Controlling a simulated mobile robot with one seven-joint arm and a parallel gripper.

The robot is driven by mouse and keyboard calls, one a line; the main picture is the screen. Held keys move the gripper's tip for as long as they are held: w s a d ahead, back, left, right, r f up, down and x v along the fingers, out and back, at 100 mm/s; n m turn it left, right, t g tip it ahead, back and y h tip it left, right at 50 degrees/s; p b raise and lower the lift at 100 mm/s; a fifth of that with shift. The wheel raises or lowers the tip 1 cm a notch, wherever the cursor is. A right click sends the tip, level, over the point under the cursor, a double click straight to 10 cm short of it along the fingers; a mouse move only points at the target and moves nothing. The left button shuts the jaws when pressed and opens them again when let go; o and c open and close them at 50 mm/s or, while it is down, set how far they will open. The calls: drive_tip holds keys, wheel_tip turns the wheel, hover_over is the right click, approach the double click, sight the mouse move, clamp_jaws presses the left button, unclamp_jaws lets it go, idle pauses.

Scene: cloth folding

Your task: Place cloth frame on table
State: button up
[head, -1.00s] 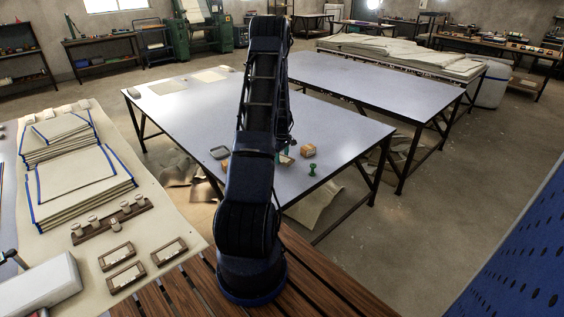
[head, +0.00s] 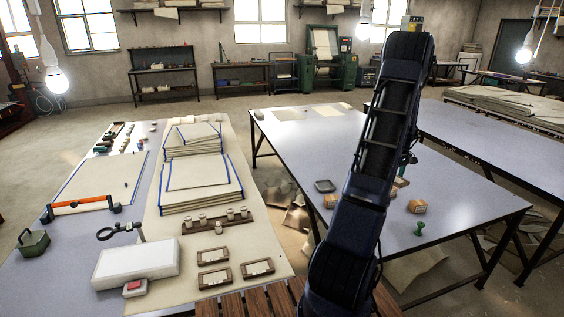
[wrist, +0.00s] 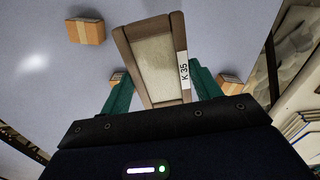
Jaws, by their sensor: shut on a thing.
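My gripper (wrist: 160,86) is in the wrist view, its two green fingers shut on the cloth frame (wrist: 153,55). The frame is a small brown-edged rectangle with pale cloth inside and a white "K 35" label along its right side. It is held over the blue-grey table (wrist: 40,85); whether it touches the surface I cannot tell. In the head view that table (head: 300,150) stands in the middle, and my arm mostly hides the gripper and frame.
Similar small frames (head: 214,278) and cloth stacks (head: 200,185) lie on the left table. The middle table's far part is mostly clear.

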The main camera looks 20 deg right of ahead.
drive_tip(key=w+a+n, duration=0.2)
drive_tip(key=w+a, duration=0.2)
drive_tip(key=a, duration=0.8)
drive_tip(key=w+a+n, duration=0.3)
drive_tip(key=w+a, duration=0.1)
drive_tip(key=a, duration=0.7)
drive_tip(key=w+a+n, duration=0.2)
drive_tip(key=w+a, duration=0.1)
drive_tip(key=a, duration=0.9)
drive_tip(key=n, duration=0.9)
hover_over(252, 249)
wheel_tip(252, 249, down, 20)
drive_tip(key=shift+a+r, duration=0.1)
drive_tip(key=o, duration=1)
